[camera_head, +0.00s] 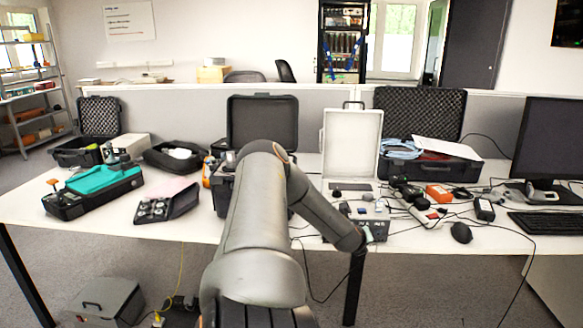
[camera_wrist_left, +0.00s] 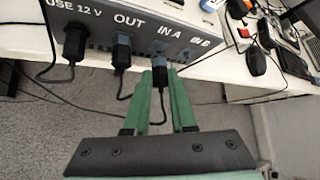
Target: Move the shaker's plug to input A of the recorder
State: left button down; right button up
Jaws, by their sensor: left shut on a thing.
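The recorder (camera_wrist_left: 185,15) is a grey box with its labelled front face towards me in the left wrist view. It also shows in the head view (camera_head: 376,230), partly behind my arm. Dark plugs sit under its 12 V label (camera_wrist_left: 75,42) and OUT label (camera_wrist_left: 122,52). My left gripper (camera_wrist_left: 161,74) has green fingers shut on a dark plug (camera_wrist_left: 159,78), whose cable hangs down between them. This plug is right at the face below the IN A label; I cannot tell how deeply it is seated. The IN B socket (camera_wrist_left: 187,52) looks empty.
Several black cables trail over the table's front edge. A power strip (camera_wrist_left: 236,30), a black mouse (camera_head: 461,233) and a keyboard (camera_head: 547,223) lie to the right. A white open case (camera_head: 351,143) stands behind the recorder. Below the recorder is open floor.

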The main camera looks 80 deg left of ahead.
pick_arm(q)
jog(key=shift+a, duration=0.1)
dwell(0.3)
jog(key=shift+w+a, duration=0.1)
jog(key=shift+a, duration=0.15)
jog(key=shift+w+a+r, duration=0.1)
jog(key=shift+w+a, duration=0.1)
jog(key=shift+a, duration=0.45)
dwell(2.4)
jog(key=shift+m+g+b, duration=0.3)
jog(key=shift+g+b, duration=0.2)
jog(key=shift+b, duration=0.5)
jog(key=shift+w+a+r+g+b, duration=0.1)
jog(key=shift+g+b, duration=0.3)
dwell(0.3)
jog(key=shift+m+y, duration=0.3)
